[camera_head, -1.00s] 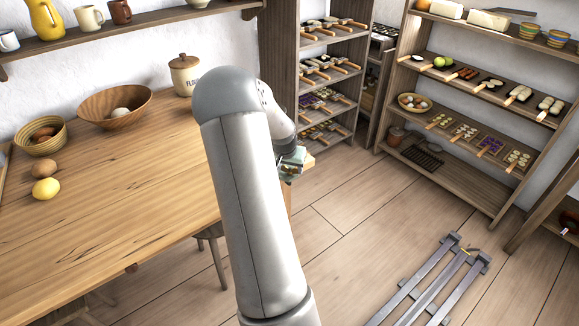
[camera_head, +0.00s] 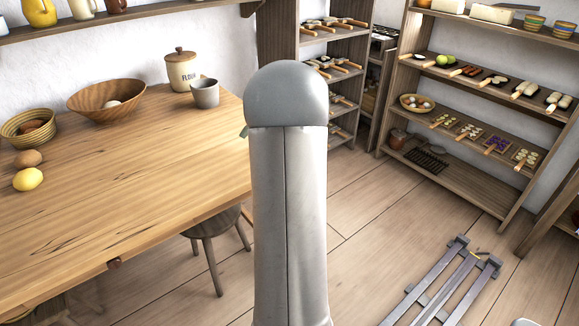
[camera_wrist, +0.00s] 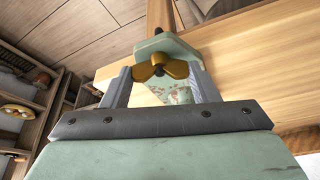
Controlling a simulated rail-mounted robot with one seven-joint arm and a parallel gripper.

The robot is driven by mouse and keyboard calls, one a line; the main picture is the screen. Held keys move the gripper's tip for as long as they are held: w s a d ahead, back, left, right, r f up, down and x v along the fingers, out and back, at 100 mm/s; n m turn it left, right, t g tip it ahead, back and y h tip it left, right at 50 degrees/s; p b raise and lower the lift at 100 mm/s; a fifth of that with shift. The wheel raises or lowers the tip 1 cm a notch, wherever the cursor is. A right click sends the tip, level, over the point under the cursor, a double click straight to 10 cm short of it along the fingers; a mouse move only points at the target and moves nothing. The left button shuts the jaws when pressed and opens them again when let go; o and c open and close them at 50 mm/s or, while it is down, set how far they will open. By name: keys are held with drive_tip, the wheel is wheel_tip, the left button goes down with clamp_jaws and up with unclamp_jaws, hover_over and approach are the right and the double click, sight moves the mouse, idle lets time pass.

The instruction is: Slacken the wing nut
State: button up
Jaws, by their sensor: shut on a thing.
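In the wrist view a brass wing nut (camera_wrist: 160,67) with two wings and a dark bolt end in its middle sits on a pale green fitting (camera_wrist: 166,44). The fitting is by the edge of the wooden table (camera_wrist: 245,50). My gripper (camera_wrist: 160,70) has one grey finger on each side of the wing nut and is shut on its wings. In the head view my arm hides the gripper and the wing nut.
On the table (camera_head: 150,190) are a grey cup (camera_head: 205,93), a flour jar (camera_head: 183,70), a wooden bowl (camera_head: 107,100) and a lemon (camera_head: 28,179). A stool (camera_head: 212,228) stands by the table. Shelves (camera_head: 480,110) line the back right. A metal rack (camera_head: 445,285) is on the floor.

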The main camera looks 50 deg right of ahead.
drive_tip(key=n+b, duration=0.1)
drive_tip(key=n, duration=0.1)
drive_tip(key=n+y+b, duration=0.1)
drive_tip(key=shift+s+d+f+n+t, duration=0.1)
drive_tip(key=shift+d+f+n+t, duration=0.1)
drive_tip(key=shift+n+t, duration=0.2)
drive_tip(key=n+y, duration=0.1)
drive_tip(key=n+b, duration=0.1)
drive_tip(key=n, duration=0.1)
drive_tip(key=shift+d+r+n+y, duration=0.1)
drive_tip(key=shift+r+n+y, duration=0.1)
drive_tip(key=shift+n+y, duration=0.15)
drive_tip(key=n+y, duration=0.1)
drive_tip(key=n, duration=0.1)
drive_tip(key=n+p, duration=0.1)
drive_tip(key=n, duration=0.1)
drive_tip(key=shift+d+r+y, duration=0.1)
drive_tip(key=shift+y, duration=0.25)
drive_tip(key=shift+n+g+y+p, duration=0.5)
drive_tip(key=shift+n+p, duration=0.3)
drive_tip(key=shift+n, duration=1.05)
drive_tip(key=o, duration=1)
